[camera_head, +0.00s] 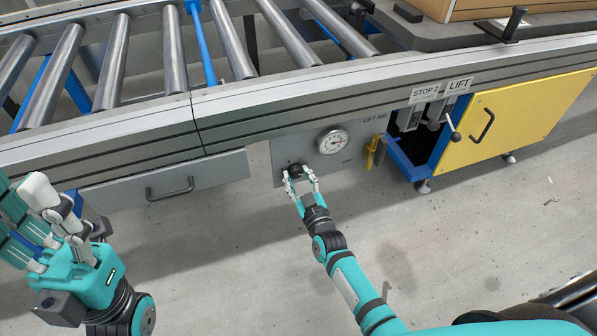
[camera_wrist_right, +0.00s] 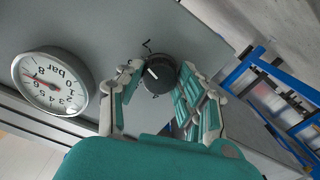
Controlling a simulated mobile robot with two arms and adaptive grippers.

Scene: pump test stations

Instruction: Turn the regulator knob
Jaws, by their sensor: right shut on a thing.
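The regulator knob (camera_head: 297,170) is a black round knob on the grey LIFT AIR panel (camera_head: 351,163) below the conveyor. In the right wrist view the knob (camera_wrist_right: 158,74) shows a white pointer line and a curved arrow mark beside it. My right gripper (camera_head: 301,176) is at the knob, with its fingers on either side, shut on it. In the right wrist view its fingers (camera_wrist_right: 155,88) flank the knob. A round pressure gauge (camera_head: 333,141) sits up and right of the knob; its bar dial (camera_wrist_right: 53,82) also shows in the wrist view. My left gripper (camera_head: 58,215) is at the left, away from the panel.
A grey drawer (camera_head: 165,180) with a dark handle is left of the panel. A yellow valve lever (camera_head: 375,151) is close on the right, then a blue frame and a yellow cabinet door (camera_head: 520,115). Rollers (camera_head: 112,65) run above. The floor in front is clear.

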